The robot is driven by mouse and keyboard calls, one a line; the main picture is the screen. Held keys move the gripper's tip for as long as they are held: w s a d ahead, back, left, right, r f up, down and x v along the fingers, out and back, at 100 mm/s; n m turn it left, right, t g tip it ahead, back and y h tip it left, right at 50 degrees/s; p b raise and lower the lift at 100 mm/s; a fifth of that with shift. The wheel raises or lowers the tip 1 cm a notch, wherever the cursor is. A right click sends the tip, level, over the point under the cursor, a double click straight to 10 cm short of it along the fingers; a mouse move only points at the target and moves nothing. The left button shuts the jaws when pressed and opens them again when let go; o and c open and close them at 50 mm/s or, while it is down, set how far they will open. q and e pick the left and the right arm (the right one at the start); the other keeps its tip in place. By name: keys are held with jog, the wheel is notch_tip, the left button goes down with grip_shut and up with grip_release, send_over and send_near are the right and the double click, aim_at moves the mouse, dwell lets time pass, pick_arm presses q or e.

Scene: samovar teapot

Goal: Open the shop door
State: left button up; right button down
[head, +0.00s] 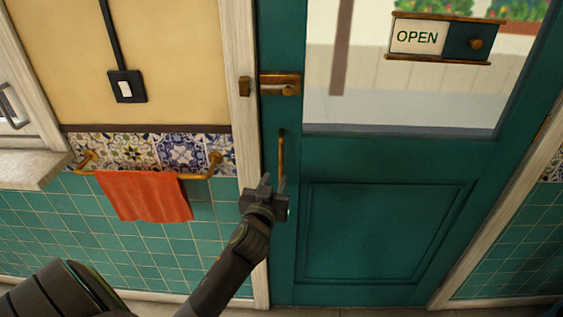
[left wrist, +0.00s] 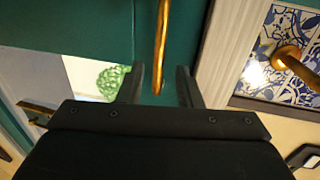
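The teal shop door (head: 385,235) stands in its pale frame, and I see no clear gap at its left edge. A vertical brass pull handle (head: 281,158) is on its left side. A brass bolt (head: 280,84) sits above the handle, with a catch (head: 245,86) on the frame; the bolt does not visibly reach across. My left gripper (head: 270,190) is at the handle's lower part. In the left wrist view, the handle (left wrist: 162,45) lies between the open fingers (left wrist: 161,85), with space on both sides. My right gripper is not in view.
Left of the door are a brass rail (head: 215,165) with an orange towel (head: 145,195), a light switch (head: 126,87) and a window sill (head: 30,168). An OPEN sign (head: 417,37) hangs on the door glass.

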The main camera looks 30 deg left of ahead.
aim_at(280, 165)
pick_arm(q)
jog(key=x, duration=0.8)
jog(key=shift+w+f+p, duration=0.1)
jog(key=shift+p, duration=0.25)
grip_shut()
